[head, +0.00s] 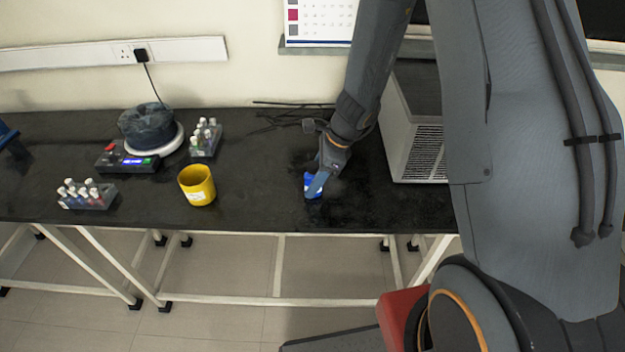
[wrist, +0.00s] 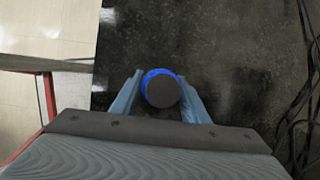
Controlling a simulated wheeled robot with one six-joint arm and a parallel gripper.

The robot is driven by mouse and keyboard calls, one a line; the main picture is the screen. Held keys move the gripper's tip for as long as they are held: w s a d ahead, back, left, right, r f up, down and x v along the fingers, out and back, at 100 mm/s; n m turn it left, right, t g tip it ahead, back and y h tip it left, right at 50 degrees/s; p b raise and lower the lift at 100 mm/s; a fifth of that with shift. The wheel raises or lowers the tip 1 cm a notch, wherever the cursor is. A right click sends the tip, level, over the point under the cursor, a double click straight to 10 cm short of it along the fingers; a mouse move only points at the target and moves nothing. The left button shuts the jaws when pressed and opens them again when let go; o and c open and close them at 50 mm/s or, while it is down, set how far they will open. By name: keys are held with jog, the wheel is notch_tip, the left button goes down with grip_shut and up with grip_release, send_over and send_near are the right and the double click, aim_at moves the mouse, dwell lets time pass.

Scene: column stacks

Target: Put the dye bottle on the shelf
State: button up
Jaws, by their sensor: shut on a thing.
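The dye bottle is blue with a dark round cap, seen from above between the two fingers in the wrist view (wrist: 162,88). In the head view the blue bottle (head: 310,184) is partly hidden by the fingers, at the black bench's front part. My gripper (head: 316,186) is shut on the bottle, one finger on each side; it also shows in the wrist view (wrist: 160,100). I cannot tell whether the bottle's base touches the bench. I cannot make out a shelf in either view.
The black bench (head: 250,190) holds a yellow cup (head: 197,185), two racks of small bottles (head: 205,138) (head: 87,194), and a device with a dark bowl (head: 150,128). A grey vented box (head: 415,140) stands right of my gripper. Cables (head: 285,118) lie behind. Bench between cup and gripper is clear.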

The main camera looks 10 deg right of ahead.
jog(key=shift+f, duration=0.15)
jog(key=o, duration=1.2)
